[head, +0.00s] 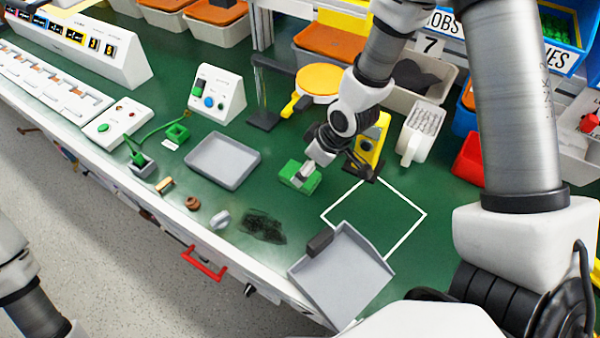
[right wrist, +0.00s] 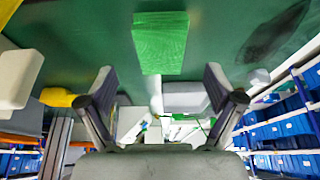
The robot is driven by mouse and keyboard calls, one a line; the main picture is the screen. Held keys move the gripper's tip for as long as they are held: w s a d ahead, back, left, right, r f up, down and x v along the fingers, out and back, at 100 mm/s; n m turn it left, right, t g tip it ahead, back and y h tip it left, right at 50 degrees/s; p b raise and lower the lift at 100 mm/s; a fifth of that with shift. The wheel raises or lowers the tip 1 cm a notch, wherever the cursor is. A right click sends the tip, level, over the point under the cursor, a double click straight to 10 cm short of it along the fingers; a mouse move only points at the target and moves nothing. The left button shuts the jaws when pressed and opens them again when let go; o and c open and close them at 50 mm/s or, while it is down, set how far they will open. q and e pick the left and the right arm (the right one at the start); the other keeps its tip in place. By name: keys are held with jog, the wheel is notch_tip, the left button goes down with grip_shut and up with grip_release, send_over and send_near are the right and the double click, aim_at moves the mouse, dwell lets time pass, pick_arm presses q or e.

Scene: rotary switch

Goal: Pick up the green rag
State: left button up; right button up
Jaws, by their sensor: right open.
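The green rag (head: 290,172) is a small bright green block-like piece on the green bench top, near the middle of the head view. In the right wrist view the rag (right wrist: 160,42) shows as a textured green rectangle at top centre, beyond the fingertips. My right gripper (right wrist: 160,82) is open, with its fingers apart on either side of the rag's line. In the head view my right gripper (head: 311,166) is right at the rag and covers part of it. I cannot tell whether it touches. Only part of my left arm shows at the lower left.
A grey tray (head: 224,179) lies left of the rag. A grey dustpan-like tray (head: 350,275) lies in front, by a dark smudge (head: 263,226). A white outlined square (head: 412,213) is to the right.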

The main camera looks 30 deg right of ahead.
aim_at(286, 174)
jog(key=x, duration=0.5)
jog(key=shift+a+p, duration=0.1)
jog(key=shift+p, duration=0.2)
jog(key=shift+s, duration=0.1)
jog(key=c, duration=1.1)
jog(key=shift+r, duration=0.1)
